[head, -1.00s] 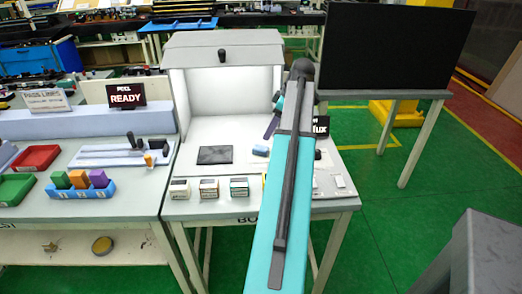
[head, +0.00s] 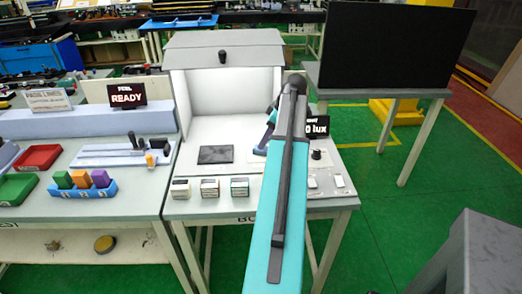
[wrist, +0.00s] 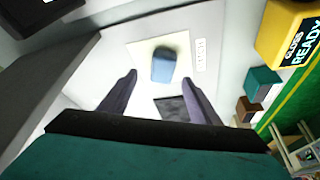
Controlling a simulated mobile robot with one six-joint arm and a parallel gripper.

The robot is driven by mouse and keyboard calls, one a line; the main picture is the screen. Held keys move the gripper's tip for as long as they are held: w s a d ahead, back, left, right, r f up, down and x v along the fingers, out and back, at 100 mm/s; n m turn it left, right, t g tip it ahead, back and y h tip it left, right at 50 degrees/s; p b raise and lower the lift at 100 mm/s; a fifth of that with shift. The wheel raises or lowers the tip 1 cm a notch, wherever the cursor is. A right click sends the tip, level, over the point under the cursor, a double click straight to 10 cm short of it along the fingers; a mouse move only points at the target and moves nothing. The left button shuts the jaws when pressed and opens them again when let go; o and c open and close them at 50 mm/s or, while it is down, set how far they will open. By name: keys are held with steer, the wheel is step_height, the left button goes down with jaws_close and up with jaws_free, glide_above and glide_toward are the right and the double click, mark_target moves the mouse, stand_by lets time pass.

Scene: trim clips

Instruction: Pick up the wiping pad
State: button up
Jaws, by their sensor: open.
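The wiping pad is a small blue block (wrist: 164,66) on a pale square sheet (wrist: 143,50) in the wrist view. My gripper (wrist: 159,78) is open, with its two dark fingers apart and nothing between them. The pad lies just ahead of the fingertips, roughly centred between them. In the head view my gripper (head: 265,143) is low over the booth table, and the pad there is mostly hidden by it.
A dark square plate (head: 215,155) lies left of my gripper. Several small boxes, one of them white and teal (head: 239,187), line the table's front. The light booth (head: 224,105) has walls at its sides and back. A lux display (head: 316,127) stands right.

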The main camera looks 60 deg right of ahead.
steer(key=shift+a+p+x, duration=0.25)
steer(key=shift+p+x, duration=0.4)
steer(key=shift+x, duration=1.85)
steer(key=c, duration=1.2)
steer(key=shift+r, duration=0.1)
steer(key=shift+d+r+b, duration=0.1)
steer(key=shift+r+b, duration=0.3)
steer(key=shift+r, duration=1)
steer(key=shift+w+r, duration=0.2)
steer(key=shift+w, duration=0.05)
steer(key=w+a+b, duration=0.1)
steer(key=w+a, duration=0.2)
steer(key=w, duration=0.1)
steer(key=w+a+b, duration=0.2)
steer(key=w+a, duration=0.2)
steer(key=w, duration=0.1)
steer(key=w+a+b, duration=0.1)
steer(key=w+a, duration=0.2)
steer(key=w, duration=0.2)
steer(key=shift+w+a, duration=0.1)
steer(key=shift+a, duration=0.2)
